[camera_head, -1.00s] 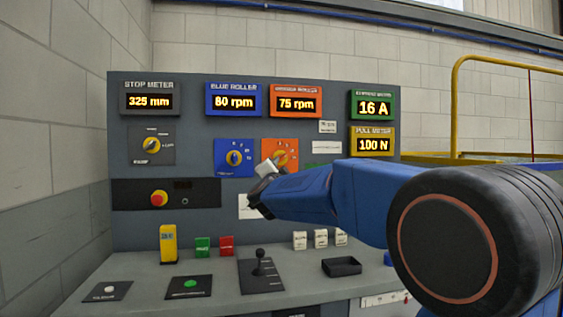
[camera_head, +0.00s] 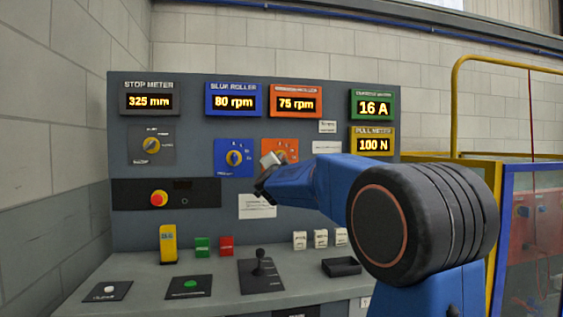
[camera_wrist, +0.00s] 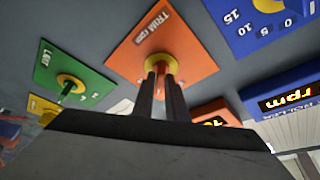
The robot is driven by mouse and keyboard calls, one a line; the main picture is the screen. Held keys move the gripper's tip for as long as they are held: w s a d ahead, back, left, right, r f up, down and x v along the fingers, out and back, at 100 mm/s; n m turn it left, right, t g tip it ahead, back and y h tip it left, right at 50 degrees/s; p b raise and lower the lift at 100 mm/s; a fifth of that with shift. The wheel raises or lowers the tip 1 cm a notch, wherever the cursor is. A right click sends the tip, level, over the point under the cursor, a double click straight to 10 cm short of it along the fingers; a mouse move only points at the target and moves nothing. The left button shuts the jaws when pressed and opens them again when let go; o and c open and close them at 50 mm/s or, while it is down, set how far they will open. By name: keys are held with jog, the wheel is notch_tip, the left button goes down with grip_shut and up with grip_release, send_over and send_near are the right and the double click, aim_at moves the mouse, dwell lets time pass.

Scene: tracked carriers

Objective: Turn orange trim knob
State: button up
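The orange trim panel (camera_head: 288,146) is on the grey console, right of the blue dial panel. In the wrist view the orange plate (camera_wrist: 168,36) reads "TRIM rpm", and its trim knob (camera_wrist: 160,66) has a yellow ring. My gripper (camera_wrist: 161,76) has its two dark fingers pointing at this knob, one on either side of its centre, with a narrow gap between them. In the head view my gripper (camera_head: 270,160) covers the lower left of the orange panel. The fingers partly hide the knob; whether they touch it is unclear.
A blue dial panel (camera_head: 234,157) is close on the left, and a green dial panel (camera_wrist: 72,80) shows in the wrist view. Displays are above. Below, the desk has a black lever (camera_head: 259,262) and several buttons. A yellow rail (camera_head: 456,110) stands at the right.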

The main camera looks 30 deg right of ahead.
grip_shut()
jog(key=shift+d+f+n+t+y, duration=0.1)
jog(key=shift+n+t+y, duration=0.35)
jog(key=shift+n, duration=0.95)
jog(key=shift+d+n+t+y, duration=0.1)
jog(key=shift+n+t+y, duration=0.3)
jog(key=shift+n, duration=1)
jog(key=shift+a, duration=0.1)
jog(key=o, duration=0.5)
grip_release()
jog(key=shift+o, duration=0.2)
